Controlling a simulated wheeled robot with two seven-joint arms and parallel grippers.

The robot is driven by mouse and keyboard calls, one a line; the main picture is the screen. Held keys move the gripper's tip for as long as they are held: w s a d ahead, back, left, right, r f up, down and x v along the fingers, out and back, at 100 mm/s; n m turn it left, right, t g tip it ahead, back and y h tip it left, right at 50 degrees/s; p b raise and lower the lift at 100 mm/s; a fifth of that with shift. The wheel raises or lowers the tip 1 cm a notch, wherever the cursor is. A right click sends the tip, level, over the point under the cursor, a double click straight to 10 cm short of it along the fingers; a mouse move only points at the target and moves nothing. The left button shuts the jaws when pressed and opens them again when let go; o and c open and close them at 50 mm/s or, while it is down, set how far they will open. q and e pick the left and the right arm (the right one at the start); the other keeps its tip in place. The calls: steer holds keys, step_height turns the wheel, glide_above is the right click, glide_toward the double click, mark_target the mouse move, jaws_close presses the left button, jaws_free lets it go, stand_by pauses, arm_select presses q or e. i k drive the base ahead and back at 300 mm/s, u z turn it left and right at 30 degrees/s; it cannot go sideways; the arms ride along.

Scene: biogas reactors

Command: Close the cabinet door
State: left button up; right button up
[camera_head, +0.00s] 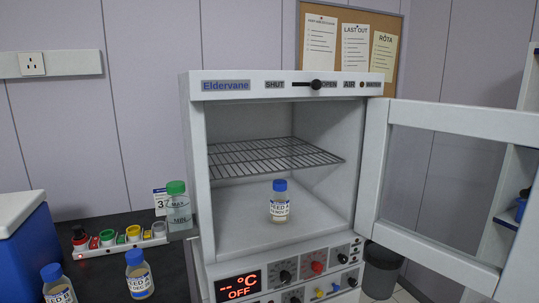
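The white cabinet (198,170), labelled Eldervane, stands in the middle of the head view. Its door (376,165) has a white frame and a clear window, is hinged on the right, and is swung wide open to the right. Inside are a wire shelf (270,156) and, on the floor below it, a blue-capped bottle (279,202) standing upright. The door's outer edge is partly cut off by the right edge of the frame. Neither of my grippers shows in this view.
Left of the cabinet, a dark bench holds a green-capped bottle (178,207), a row of coloured caps (120,238), two blue-capped bottles (139,275) and a blue box (30,245) with a white lid. A dark bin (382,272) stands beneath the door. White shelving (505,215) is at right.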

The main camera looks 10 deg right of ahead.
mark_target(518, 281)
steer(key=z, duration=0.55)
steer(key=i, duration=1)
steer(key=u, duration=0.45)
